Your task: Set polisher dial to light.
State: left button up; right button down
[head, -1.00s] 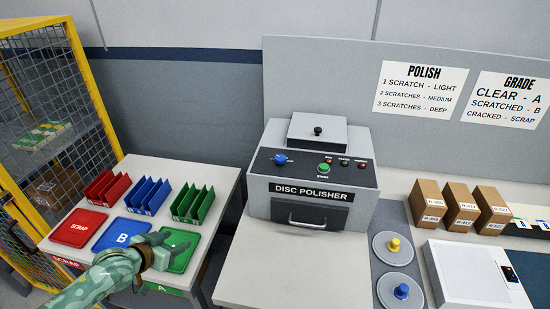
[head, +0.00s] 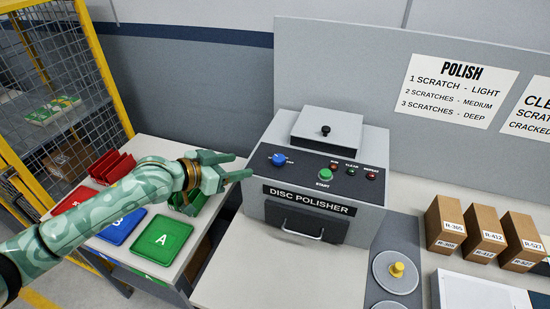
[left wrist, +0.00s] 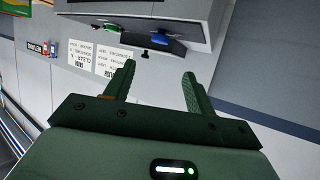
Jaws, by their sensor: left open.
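The grey disc polisher (head: 352,195) stands on the bench in the middle of the head view. Its blue dial (head: 279,160) is at the left of the dark panel, with small white marks beside it that are too small to read. My left gripper (head: 243,165) is open and empty, a short way left of the polisher and apart from the dial. In the left wrist view the open fingers (left wrist: 157,80) point toward the polisher, which appears upside down, with the blue dial (left wrist: 160,40) beyond them. My right gripper is not in view.
The green start button (head: 325,174) and small lamps share the panel. A black knob (head: 325,130) tops the lid. Red, blue and green A trays (head: 163,238) lie at left. Brown boxes (head: 485,235) and a yellow-knobbed disc (head: 397,271) stand at right. A POLISH sign (head: 460,90) hangs behind.

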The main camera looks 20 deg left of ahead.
aim_at(276, 159)
pick_arm(q)
jog(key=b+x, duration=0.1)
jog(key=x, duration=1)
jog(key=shift+w+d+f+b, duration=0.15)
jog(key=shift+w+f+b, duration=0.1)
jog(key=shift+b, duration=0.1)
jog(key=shift+w+d+f, duration=0.2)
jog(key=shift+w+d, duration=0.1)
jog(key=shift+w, duration=0.15)
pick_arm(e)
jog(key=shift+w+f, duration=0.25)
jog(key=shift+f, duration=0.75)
